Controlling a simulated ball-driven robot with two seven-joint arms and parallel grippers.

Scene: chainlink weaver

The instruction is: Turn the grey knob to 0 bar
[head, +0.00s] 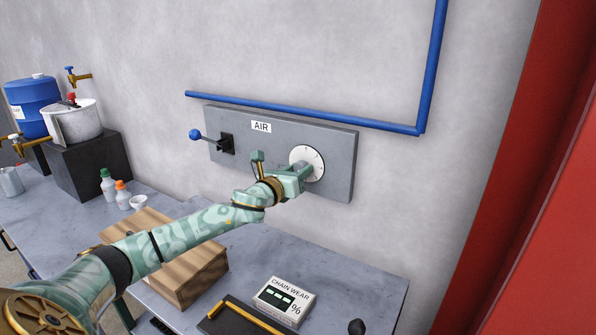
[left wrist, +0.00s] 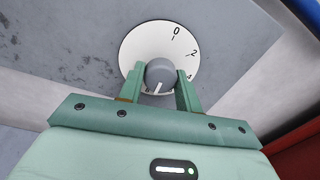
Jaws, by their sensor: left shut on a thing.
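The grey knob (left wrist: 160,74) sits at the centre of a round white dial (left wrist: 134,50) marked 0, 2 and 4, with 0 at the upper right in the left wrist view. A white line on the knob points down, away from the 0. My left gripper (left wrist: 160,84) is shut on the knob, one finger on each side. In the head view, the dial (head: 316,162) is on the right part of a grey panel labelled AIR (head: 338,148), and my left gripper (head: 304,172) hides the knob. My right gripper is not in view.
A blue-balled lever (head: 195,134) is on the panel's left. A blue pipe (head: 300,110) runs above it. Below, the table holds a wooden box (head: 190,270), a chain wear box (head: 284,301) and small bottles (head: 107,183). A red column (head: 500,150) stands right.

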